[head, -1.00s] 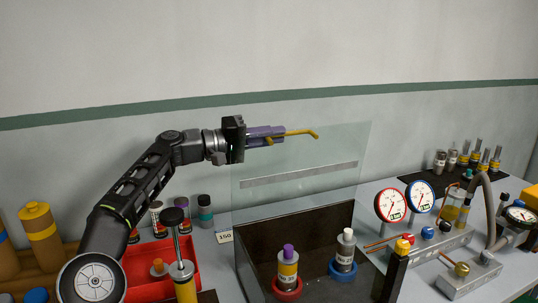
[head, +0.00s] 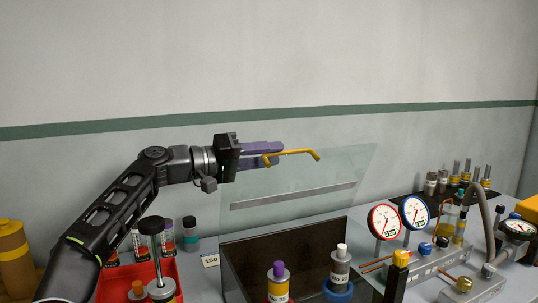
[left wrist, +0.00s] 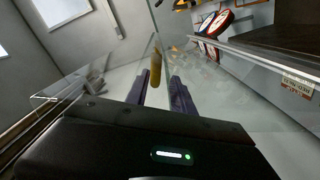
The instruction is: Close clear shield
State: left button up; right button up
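The clear shield (head: 330,165) is a see-through panel with a grey strip across it. It stands raised and leaning above the dark open box (head: 235,262). Its yellow bar handle (head: 295,152) runs along the upper part, with bent ends. My left gripper (head: 272,155) is at the left end of the handle, purple fingers pointing right. In the left wrist view, the fingers stand apart with the yellow handle (left wrist: 155,68) showing between and beyond them; whether they touch the handle or panel is unclear. My right gripper is not in view.
Two bottles, one purple-capped (head: 278,283) and one white-capped (head: 340,268), stand in the box. A red-rimmed gauge (head: 384,222) and a blue-rimmed gauge (head: 414,212) stand to the right. A red tray (head: 112,285) with items is at left. The wall is behind.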

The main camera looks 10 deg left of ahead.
pick_arm(q)
jog(key=shift+s+r, duration=0.1)
jog(key=shift+r, duration=0.05)
jog(key=b+v, duration=0.2)
jog(key=v, duration=0.5)
jog(key=shift+s+a, duration=0.2)
jog(key=shift+a, duration=0.1)
